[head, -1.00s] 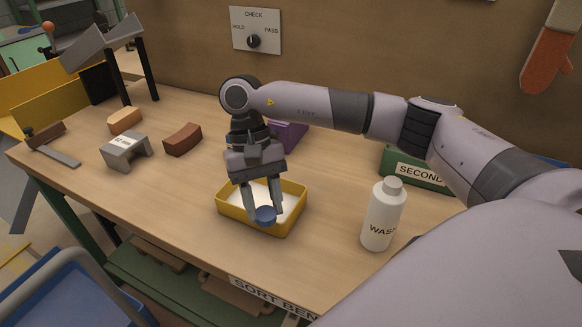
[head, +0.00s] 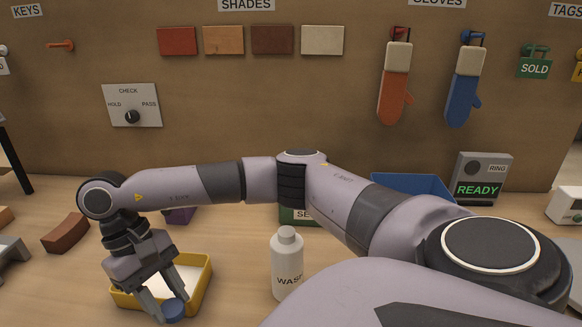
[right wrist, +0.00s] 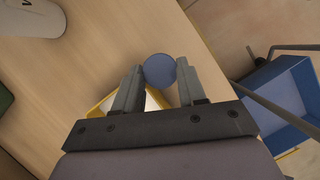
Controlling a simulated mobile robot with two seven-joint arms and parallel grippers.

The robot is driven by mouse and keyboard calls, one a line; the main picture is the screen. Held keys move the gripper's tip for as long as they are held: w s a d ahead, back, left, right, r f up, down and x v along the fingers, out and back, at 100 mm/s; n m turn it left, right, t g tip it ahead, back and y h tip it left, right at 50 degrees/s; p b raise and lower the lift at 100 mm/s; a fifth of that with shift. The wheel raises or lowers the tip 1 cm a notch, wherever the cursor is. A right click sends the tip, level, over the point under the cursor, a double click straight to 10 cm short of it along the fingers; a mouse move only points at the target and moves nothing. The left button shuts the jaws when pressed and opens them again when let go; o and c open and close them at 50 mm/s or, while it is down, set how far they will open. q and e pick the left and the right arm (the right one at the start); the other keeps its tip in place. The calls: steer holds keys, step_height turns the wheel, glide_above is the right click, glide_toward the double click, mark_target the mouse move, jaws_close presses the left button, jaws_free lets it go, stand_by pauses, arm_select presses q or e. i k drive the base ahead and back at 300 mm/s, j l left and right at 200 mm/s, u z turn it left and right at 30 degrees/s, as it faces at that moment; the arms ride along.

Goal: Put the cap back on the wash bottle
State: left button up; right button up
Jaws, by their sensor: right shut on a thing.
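The white wash bottle (head: 286,266) stands upright on the bench, right of the yellow tray, its label partly hidden by my arm. Its top shows a narrower pale neck. A small round blue cap (head: 173,310) is between the fingertips of my right gripper (head: 166,305). The right wrist view shows the cap (right wrist: 159,71) pinched between both fingers, its flat round face toward the camera. The gripper is shut on it, over the front of the tray. The bottle's lower part (right wrist: 34,14) shows at the upper left of that view. My left gripper is not in view.
The yellow tray (head: 205,283) with a white inside lies under my right gripper. A brown curved brick (head: 65,233) lies to the left. A green box (head: 298,216) and a blue bin (head: 412,186) stand behind my arm. Bench between tray and bottle is clear.

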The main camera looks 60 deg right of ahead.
mark_target(286, 246)
steer(key=k, duration=0.65)
steer(key=z, duration=1.7)
steer(key=j, duration=1)
steer(key=i+l, duration=0.1)
